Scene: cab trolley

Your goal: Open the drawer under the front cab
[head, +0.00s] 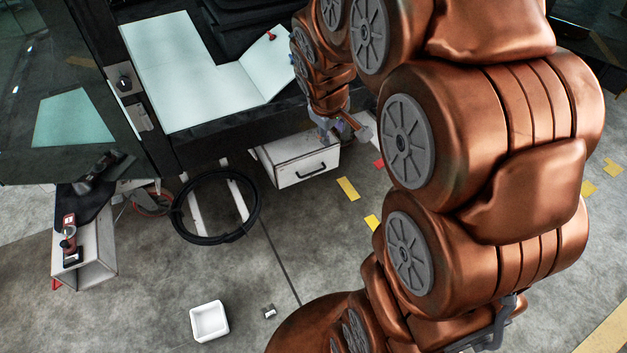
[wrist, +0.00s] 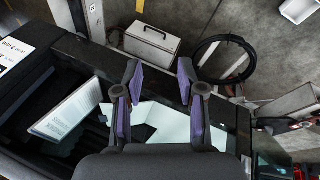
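A white drawer unit (head: 303,163) with a black bar handle on its front stands on the floor at the lower edge of the front cab (head: 225,135). Its top looks like a closed pale surface, and I see no opening into it. It also shows in the wrist view (wrist: 152,46), at the top centre, with the handle facing up the picture. My gripper (head: 343,130) appears above and beside the unit's right end in the head view. In the wrist view its purple-padded fingers (wrist: 160,80) are spread apart with nothing between them. The gripper is not touching the handle.
A black cable coil (head: 215,205) lies on the floor left of the drawer. A white tray (head: 209,321) sits at the front. An open grey box (head: 85,255) stands at left. Floor in front of the drawer is mostly clear, with yellow tape marks (head: 348,188).

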